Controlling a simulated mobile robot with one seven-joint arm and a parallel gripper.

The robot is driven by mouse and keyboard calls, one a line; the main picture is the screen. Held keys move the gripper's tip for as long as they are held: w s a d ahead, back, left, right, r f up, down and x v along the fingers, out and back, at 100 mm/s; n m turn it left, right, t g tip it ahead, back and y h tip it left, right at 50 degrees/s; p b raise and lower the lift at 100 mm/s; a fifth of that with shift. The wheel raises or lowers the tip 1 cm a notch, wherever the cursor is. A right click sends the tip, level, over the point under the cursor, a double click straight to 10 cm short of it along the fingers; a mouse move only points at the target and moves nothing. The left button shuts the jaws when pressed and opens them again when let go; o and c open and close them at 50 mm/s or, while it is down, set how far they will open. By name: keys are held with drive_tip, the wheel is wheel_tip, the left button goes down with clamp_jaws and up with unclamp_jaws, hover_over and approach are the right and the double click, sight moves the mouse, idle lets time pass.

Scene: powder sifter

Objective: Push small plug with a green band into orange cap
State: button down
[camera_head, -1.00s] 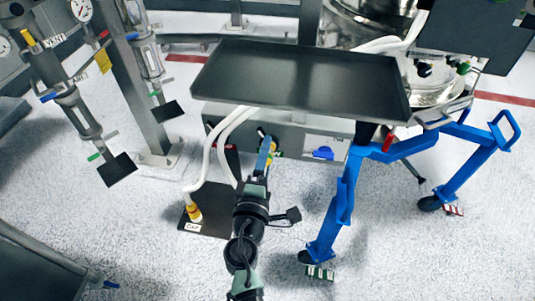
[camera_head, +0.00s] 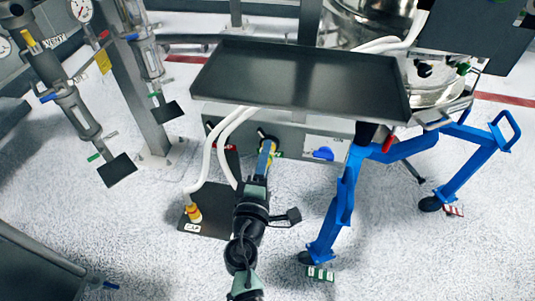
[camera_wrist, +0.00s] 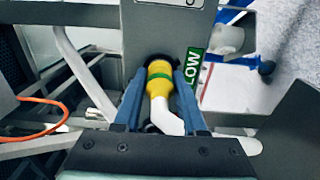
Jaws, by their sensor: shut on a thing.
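The small yellow plug with a green band (camera_wrist: 159,78) is between the blue fingers of my gripper (camera_wrist: 160,92) in the wrist view. My gripper is shut on it, and a white hose end (camera_wrist: 165,117) leaves its near side. The plug's far end meets a dark round opening (camera_wrist: 157,59) on the grey box; how deep it sits is hidden. In the head view my gripper (camera_head: 265,158) is at the front of the grey box. An orange-yellow cap-like fitting (camera_head: 194,213) stands on a dark plate labelled CAP, left of my arm, with a white hose rising from it.
A dark tray (camera_head: 300,80) overhangs the grey box above my gripper. A blue-legged stand (camera_head: 345,200) is close on the right. White hoses (camera_head: 207,160) run down on the left. A green LOW label (camera_wrist: 192,72) is beside the plug. Open floor lies at the front left.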

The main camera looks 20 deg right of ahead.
drive_tip(key=v, duration=0.6)
idle(1.1)
